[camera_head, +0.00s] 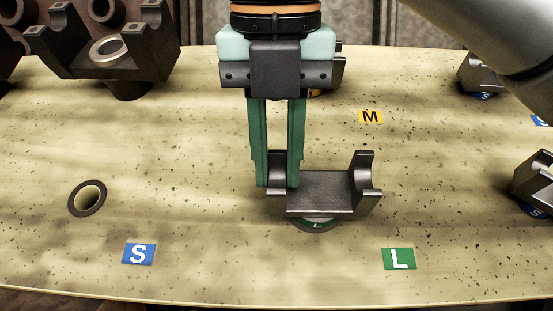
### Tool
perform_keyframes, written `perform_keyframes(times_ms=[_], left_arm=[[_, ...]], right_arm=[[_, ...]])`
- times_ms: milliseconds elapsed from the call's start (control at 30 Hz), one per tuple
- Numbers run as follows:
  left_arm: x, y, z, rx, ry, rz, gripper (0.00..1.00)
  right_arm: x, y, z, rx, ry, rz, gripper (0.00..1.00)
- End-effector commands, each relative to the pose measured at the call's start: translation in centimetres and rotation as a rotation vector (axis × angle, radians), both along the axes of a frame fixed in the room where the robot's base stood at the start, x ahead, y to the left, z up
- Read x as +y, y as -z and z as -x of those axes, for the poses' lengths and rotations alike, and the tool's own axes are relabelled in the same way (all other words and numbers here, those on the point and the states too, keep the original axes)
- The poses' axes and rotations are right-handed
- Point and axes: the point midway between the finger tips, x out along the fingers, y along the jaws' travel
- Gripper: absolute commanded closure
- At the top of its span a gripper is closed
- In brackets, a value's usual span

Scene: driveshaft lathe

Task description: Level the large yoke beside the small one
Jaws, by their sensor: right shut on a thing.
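My right gripper (277,184) comes down from the top centre with its green fingers shut on the left upright lug of a grey metal yoke (325,190). This yoke has a flat plate between two upright lugs and looks roughly level. A green ring with an L (316,225) shows under it; I cannot tell whether the yoke is resting or slightly raised. Smaller grey yokes by blue S marks are at the right edge (535,178) and farther back (480,74). My left gripper is out of view.
A dark ring-shaped socket (87,198) is at left, behind a blue S label (138,254). A green L label (399,259) and yellow M label (370,116) lie on the speckled table (210,235). Dark brown forked parts (112,60) stand at upper left. The front centre is clear.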

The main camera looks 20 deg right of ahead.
Motion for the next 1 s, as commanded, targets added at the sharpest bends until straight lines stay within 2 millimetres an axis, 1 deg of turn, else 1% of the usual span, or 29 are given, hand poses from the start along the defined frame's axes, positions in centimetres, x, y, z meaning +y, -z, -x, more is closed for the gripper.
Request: perform_keyframes(times_ms=[33, 433, 467, 733, 767, 1000], left_arm=[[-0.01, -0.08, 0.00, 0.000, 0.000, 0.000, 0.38], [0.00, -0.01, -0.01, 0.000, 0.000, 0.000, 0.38], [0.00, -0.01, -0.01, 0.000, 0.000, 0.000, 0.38], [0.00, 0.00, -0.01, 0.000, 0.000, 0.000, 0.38], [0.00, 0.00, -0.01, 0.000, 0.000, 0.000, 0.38], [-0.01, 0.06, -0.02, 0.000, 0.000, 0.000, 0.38]], right_arm=[[-0.29, -0.40, -0.08, -0.011, 0.009, 0.001, 1.00], [-0.40, -0.29, -0.22, -0.012, 0.011, 0.000, 1.00], [-0.41, -0.28, -0.24, -0.012, 0.011, 0.000, 0.76], [-0.26, -0.11, -0.19, -0.006, 0.007, 0.000, 0.46], [-0.25, -0.10, -0.19, -0.006, 0.007, 0.000, 0.43], [-0.15, 0.18, -0.19, 0.000, 0.005, 0.001, 0.42]])
